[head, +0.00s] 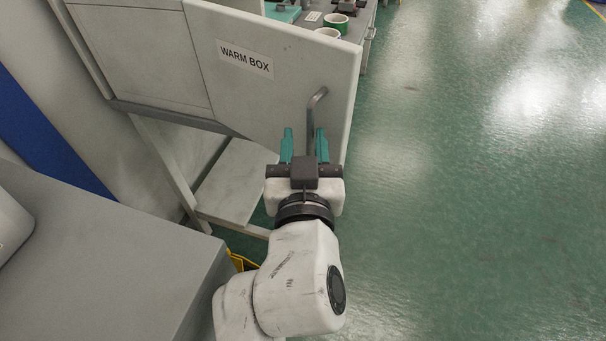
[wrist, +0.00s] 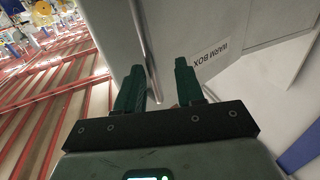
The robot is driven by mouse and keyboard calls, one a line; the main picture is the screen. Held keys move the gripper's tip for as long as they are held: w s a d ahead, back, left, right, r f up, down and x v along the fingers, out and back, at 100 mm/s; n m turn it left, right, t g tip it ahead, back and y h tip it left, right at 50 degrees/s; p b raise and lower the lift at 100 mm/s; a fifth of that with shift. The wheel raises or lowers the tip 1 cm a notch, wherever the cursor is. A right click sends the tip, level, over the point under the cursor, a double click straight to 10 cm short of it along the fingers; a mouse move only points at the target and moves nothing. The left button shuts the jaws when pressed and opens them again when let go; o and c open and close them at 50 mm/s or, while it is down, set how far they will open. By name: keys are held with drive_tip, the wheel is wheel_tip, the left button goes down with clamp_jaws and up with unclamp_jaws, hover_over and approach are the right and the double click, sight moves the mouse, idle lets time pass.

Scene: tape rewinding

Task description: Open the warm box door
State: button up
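The warm box door (head: 265,95) is a pale panel with a "WARM BOX" label (head: 246,59) in the head view; the label also shows upside down in the wrist view (wrist: 211,60). I cannot tell whether it is fully shut. A grey bar handle (head: 312,115) stands near the door's right edge, its upper end bent toward the panel. My gripper (head: 304,140) is open, its two teal fingers pointing at the door. Contact with either finger cannot be told.
A grey counter (head: 100,265) stands at the lower left. A pale shelf and frame legs (head: 235,180) are under the box. Behind the door, a table (head: 352,28) holds green-and-white round items. The green floor (head: 460,190) to the right is clear.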

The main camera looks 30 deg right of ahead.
drive_tip(key=b+v, duration=0.4)
drive_tip(key=v, duration=0.4)
drive_tip(key=shift+s+a, duration=0.2)
drive_tip(key=shift+s, duration=0.05)
drive_tip(key=shift+f, duration=0.1)
drive_tip(key=s+d+f+n+g+y+p, duration=0.1)
drive_tip(key=s+d+f+g+y+p, duration=0.1)
drive_tip(key=f, duration=0.6)
drive_tip(key=s+d+f+n+g+y+p, duration=0.2)
drive_tip(key=s+d+f+g+y+p, duration=0.1)
drive_tip(key=s+d+f+g, duration=0.4)
drive_tip(key=s+d+f+n+g+y+p, duration=0.2)
drive_tip(key=s+d+f+g+p, duration=0.3)
drive_tip(key=f, duration=0.6)
drive_tip(key=shift+s+g+y, duration=0.4)
drive_tip(key=shift+s+y, duration=0.15)
drive_tip(key=shift+y, duration=0.05)
drive_tip(key=shift+d+f, duration=0.15)
